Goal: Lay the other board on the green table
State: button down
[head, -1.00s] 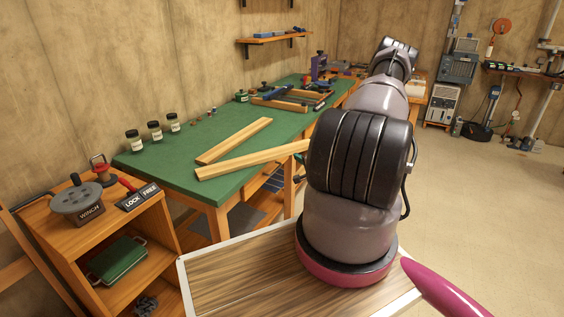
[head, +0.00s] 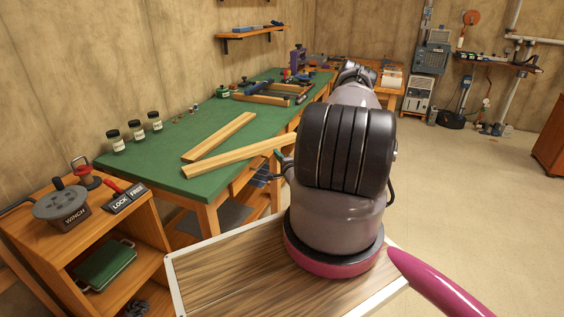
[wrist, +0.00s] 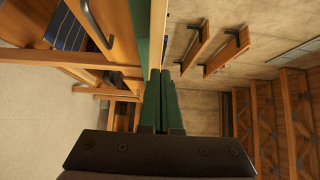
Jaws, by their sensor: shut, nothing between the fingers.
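Two light wooden boards lie on the green table (head: 140,161) in the head view. One board (head: 219,137) lies slanted across the near part of the top. The other board (head: 235,157) lies nearer the front edge, and its right end meets my arm in the picture. My gripper (wrist: 160,103) shows in the wrist view with its green fingers shut and empty, close to the table's edge. A wooden piece (wrist: 158,35), seemingly a board, shows beyond the fingertips there. In the head view my arm hides most of the gripper.
Jars (head: 135,132) stand along the table's back edge. A wooden frame (head: 265,97) and tools lie farther along. A winch cabinet (head: 130,209) stands at the near left. A drawer handle (wrist: 95,22) sticks out in the wrist view. Open floor (head: 460,200) is on the right.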

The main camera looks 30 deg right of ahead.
aim_at(256, 153)
jog(key=shift+w+a, duration=1.2)
jog(key=shift+w, duration=0.25)
jog(key=w+a, duration=0.4)
jog(key=w, duration=0.1)
jog(key=shift+w+a, duration=0.3)
jog(key=shift+w, duration=0.05)
